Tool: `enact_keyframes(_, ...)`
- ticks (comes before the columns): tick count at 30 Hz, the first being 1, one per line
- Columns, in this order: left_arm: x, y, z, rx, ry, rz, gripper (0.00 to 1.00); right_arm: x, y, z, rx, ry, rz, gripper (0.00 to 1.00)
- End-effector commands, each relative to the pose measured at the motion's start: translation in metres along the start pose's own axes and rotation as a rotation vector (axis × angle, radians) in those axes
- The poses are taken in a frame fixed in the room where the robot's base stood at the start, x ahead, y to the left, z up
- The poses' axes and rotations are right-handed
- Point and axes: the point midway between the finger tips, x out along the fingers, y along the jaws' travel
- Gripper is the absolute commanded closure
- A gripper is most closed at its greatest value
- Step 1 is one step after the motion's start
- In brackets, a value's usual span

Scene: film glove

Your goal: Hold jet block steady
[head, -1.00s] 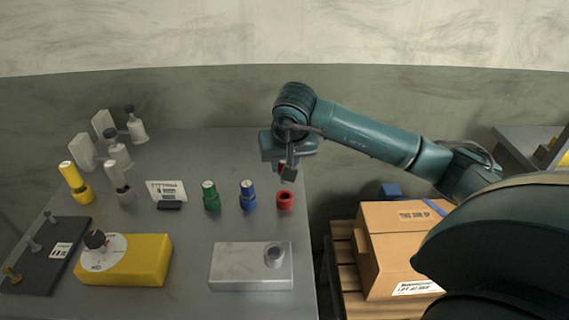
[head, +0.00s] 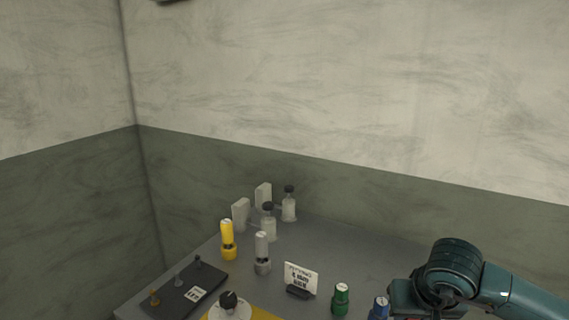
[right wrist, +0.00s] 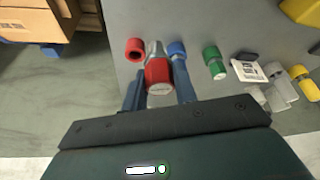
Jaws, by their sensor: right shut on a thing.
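My right gripper (right wrist: 157,72) is shut on a red-ended metal nozzle (right wrist: 158,86) in the right wrist view, with a blue finger on either side. It is held over the grey table. In the head view my right arm (head: 455,272) enters at the lower right, and its jaws are below the frame. A yellow block (head: 262,314) with a dial on top is cut off at the lower edge; part of it also shows in the right wrist view (right wrist: 303,10). The pale metal block seen earlier is out of view now. My left gripper is not in view.
A sign (head: 300,278), grey nozzle (head: 262,253), yellow nozzle (head: 227,240) and dark plate (head: 180,292) are farther left. A cardboard box (right wrist: 35,20) is beside the table.

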Motion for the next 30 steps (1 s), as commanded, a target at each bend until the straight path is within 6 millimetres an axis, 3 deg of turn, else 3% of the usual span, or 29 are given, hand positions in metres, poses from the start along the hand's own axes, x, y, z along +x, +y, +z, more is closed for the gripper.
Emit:
enact_keyframes(3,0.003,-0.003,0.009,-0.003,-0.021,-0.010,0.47,-0.011,-0.023,0.033,-0.090,-0.001,-0.041,0.95)
enact_keyframes(9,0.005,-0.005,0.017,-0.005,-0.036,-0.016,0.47,-0.019,-0.037,0.059,-0.150,-0.006,-0.073,0.95)
enact_keyframes(20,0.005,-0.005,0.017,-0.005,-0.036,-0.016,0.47,-0.022,-0.037,0.057,-0.149,-0.005,-0.074,0.95)
enact_keyframes(30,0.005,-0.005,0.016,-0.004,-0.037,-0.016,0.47,-0.063,-0.038,0.038,-0.147,-0.002,-0.075,0.95)
